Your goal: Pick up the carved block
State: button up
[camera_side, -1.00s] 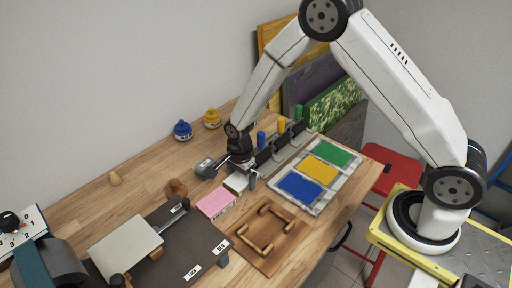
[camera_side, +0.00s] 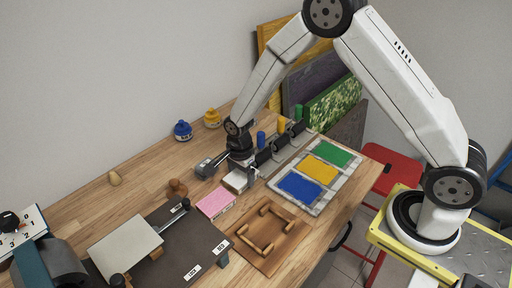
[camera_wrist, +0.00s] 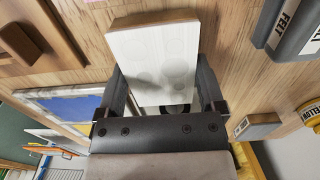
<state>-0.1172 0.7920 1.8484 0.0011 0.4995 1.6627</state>
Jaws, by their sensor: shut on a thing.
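The carved block (camera_side: 236,181) is a cream, flat-faced block with faint round marks, seen beside the pink block in the side view. In the wrist view the block (camera_wrist: 152,62) sits between my two dark fingers, its marked face toward the camera. My gripper (camera_side: 242,178) points down at the block, and in the wrist view my gripper (camera_wrist: 165,88) is shut on it. The side view does not show clearly whether the block is clear of the table.
A pink block (camera_side: 215,203) lies close at the left. A wooden corner-post tray (camera_side: 286,252) is in front. A paint tray (camera_side: 328,201) with blue, yellow and green panels lies right. A rack with coloured rollers (camera_side: 268,155) and a grey felt-labelled piece (camera_wrist: 291,28) are near my gripper.

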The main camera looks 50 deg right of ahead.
jog(key=shift+r, duration=0.45)
jog(key=s+d+r, duration=0.1)
jog(key=s+r, duration=1)
jog(key=s, duration=0.3)
jog(key=shift+d, duration=0.15)
jog(key=s+a+f, duration=0.1)
jog(key=a+f, duration=0.1)
jog(key=a, duration=0.7)
jog(key=shift+s+a, duration=0.15)
jog(key=shift+s, duration=0.25)
jog(key=shift+f, duration=0.25)
